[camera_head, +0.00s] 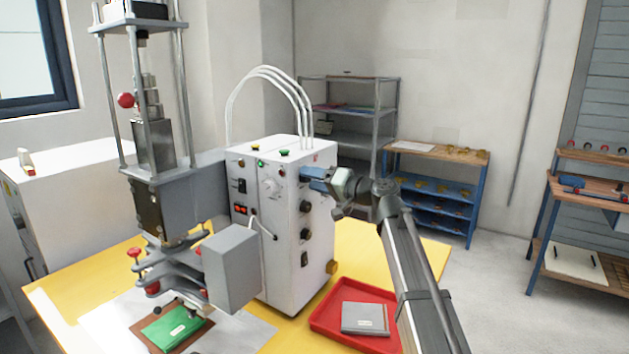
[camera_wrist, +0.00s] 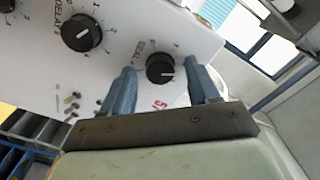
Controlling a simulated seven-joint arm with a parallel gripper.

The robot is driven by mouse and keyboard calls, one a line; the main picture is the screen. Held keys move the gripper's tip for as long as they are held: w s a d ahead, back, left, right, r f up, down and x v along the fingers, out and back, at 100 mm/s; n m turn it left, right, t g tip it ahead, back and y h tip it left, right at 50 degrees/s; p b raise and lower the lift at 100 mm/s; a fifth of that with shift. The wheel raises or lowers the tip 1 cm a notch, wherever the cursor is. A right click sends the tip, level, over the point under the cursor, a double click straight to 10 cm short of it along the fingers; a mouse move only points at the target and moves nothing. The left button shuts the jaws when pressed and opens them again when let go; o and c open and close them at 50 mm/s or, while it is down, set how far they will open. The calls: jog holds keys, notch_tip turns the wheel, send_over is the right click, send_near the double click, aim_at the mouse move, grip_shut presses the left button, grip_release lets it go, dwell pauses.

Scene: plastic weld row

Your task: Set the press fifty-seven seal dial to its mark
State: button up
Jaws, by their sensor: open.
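The seal dial (camera_wrist: 160,68) is a round black knob on the white control box of the press (camera_head: 283,225). Its lettering is partly readable in the wrist view, with a red "57" below it. A white pointer line shows on the knob, pointing roughly right in that view. The set mark cannot be made out. My gripper (camera_wrist: 163,74) is open, with one blue finger on each side of the seal dial and gaps between. In the head view, my gripper (camera_head: 312,178) is at the upper right face of the box and hides the dial.
Other black knobs (camera_head: 305,206) run down the same face. A red tray (camera_head: 330,325) with a grey item stands on the yellow table (camera_head: 350,243). White hoses arch above the box.

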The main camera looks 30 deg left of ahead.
jog(key=shift+d, duration=0.1)
jog(key=d, duration=1.3)
jog(key=shift+d, duration=0.3)
